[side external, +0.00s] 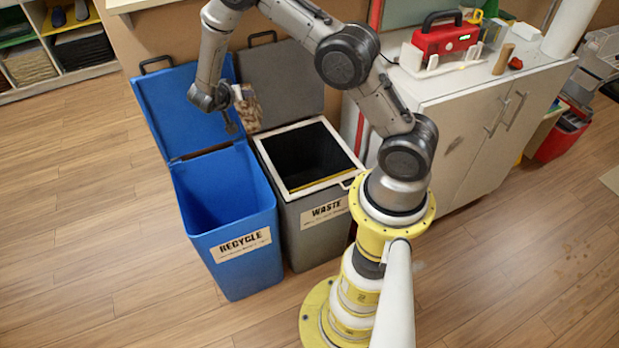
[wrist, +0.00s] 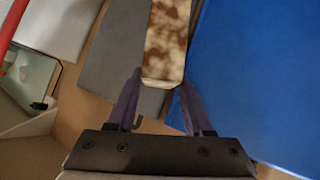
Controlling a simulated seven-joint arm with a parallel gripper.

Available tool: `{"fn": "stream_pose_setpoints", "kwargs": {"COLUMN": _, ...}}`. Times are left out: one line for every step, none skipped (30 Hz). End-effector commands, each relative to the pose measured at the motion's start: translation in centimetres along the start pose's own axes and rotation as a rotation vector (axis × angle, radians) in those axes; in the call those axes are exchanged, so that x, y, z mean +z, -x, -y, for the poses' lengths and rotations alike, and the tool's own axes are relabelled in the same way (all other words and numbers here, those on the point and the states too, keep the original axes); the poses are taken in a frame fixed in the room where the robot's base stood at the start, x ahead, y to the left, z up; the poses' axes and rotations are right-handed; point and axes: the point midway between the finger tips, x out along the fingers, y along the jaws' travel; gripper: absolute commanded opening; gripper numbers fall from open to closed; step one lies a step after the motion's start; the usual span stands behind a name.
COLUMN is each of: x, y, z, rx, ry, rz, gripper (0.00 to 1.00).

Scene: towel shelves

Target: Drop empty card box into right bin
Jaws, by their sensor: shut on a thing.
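The card box (side external: 248,108), brown and mottled with a pale edge, hangs from my gripper (side external: 238,96) in the side view. In the wrist view, the box (wrist: 166,42) sits between the two dark fingers of my gripper (wrist: 162,84), which is shut on it. The right bin (side external: 322,226) is grey, labelled WASTE, with a white rim and its lid (side external: 285,82) open. The box is in front of the raised lids, near the back left of this bin's opening, above rim height. How far it is from the lids is hard to tell.
A blue RECYCLE bin (side external: 222,205) stands open just left of the grey bin, its blue lid (side external: 180,108) raised. A white cabinet (side external: 475,130) with a red toolbox (side external: 445,38) stands to the right. Towel shelves (side external: 62,48) are at the back left.

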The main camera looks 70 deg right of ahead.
Motion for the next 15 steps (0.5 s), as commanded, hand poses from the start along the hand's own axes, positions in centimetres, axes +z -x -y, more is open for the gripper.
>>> {"fn": "stream_pose_setpoints", "kwargs": {"x": 1.1, "y": -2.2, "z": -1.1, "rx": 0.053, "ry": -0.031, "rz": 0.019, "gripper": 0.0}}
{"fn": "stream_pose_setpoints", "kwargs": {"x": 1.7, "y": -3.3, "z": -1.7, "rx": 0.08, "ry": -0.05, "rz": 0.028, "gripper": 0.0}}
{"fn": "stream_pose_setpoints", "kwargs": {"x": 2.5, "y": -4.7, "z": -2.5, "rx": 0.115, "ry": -0.076, "rz": 0.039, "gripper": 0.0}}
{"fn": "stream_pose_setpoints", "kwargs": {"x": 3.1, "y": -5.7, "z": -3.2, "rx": 0.141, "ry": -0.095, "rz": 0.047, "gripper": 0.0}}
{"fn": "stream_pose_setpoints", "kwargs": {"x": 3.7, "y": -6.7, "z": -3.9, "rx": 0.165, "ry": -0.112, "rz": 0.055, "gripper": 0.0}}
{"fn": "stream_pose_setpoints", "kwargs": {"x": 4.6, "y": -7.9, "z": -4.7, "rx": 0.195, "ry": -0.135, "rz": 0.065, "gripper": 0.0}}
{"fn": "stream_pose_setpoints", "kwargs": {"x": 5.4, "y": -8.8, "z": -5.4, "rx": 0.217, "ry": -0.15, "rz": 0.072, "gripper": 0.0}}
{"fn": "stream_pose_setpoints", "kwargs": {"x": 6.1, "y": -9.6, "z": -6.1, "rx": 0.236, "ry": -0.165, "rz": 0.078, "gripper": 0.0}}
{"fn": "stream_pose_setpoints", "kwargs": {"x": 7.0, "y": -10.7, "z": -7.0, "rx": 0.261, "ry": -0.183, "rz": 0.086, "gripper": 0.0}}
{"fn": "stream_pose_setpoints", "kwargs": {"x": 7.7, "y": -11.4, "z": -7.5, "rx": 0.275, "ry": -0.193, "rz": 0.091, "gripper": 0.0}}
{"fn": "stream_pose_setpoints", "kwargs": {"x": 8.3, "y": -12.1, "z": -8.1, "rx": 0.289, "ry": -0.204, "rz": 0.095, "gripper": 0.0}}
{"fn": "stream_pose_setpoints", "kwargs": {"x": 9.2, "y": -12.8, "z": -8.8, "rx": 0.305, "ry": -0.217, "rz": 0.1, "gripper": 0.0}}
{"fn": "stream_pose_setpoints", "kwargs": {"x": 9.7, "y": -13.3, "z": -9.3, "rx": 0.314, "ry": -0.225, "rz": 0.103, "gripper": 0.0}}
{"fn": "stream_pose_setpoints", "kwargs": {"x": 10.2, "y": -13.8, "z": -9.8, "rx": 0.322, "ry": -0.23, "rz": 0.105, "gripper": 0.0}}
{"fn": "stream_pose_setpoints", "kwargs": {"x": 10.8, "y": -14.3, "z": -10.4, "rx": 0.331, "ry": -0.238, "rz": 0.108, "gripper": 0.0}}
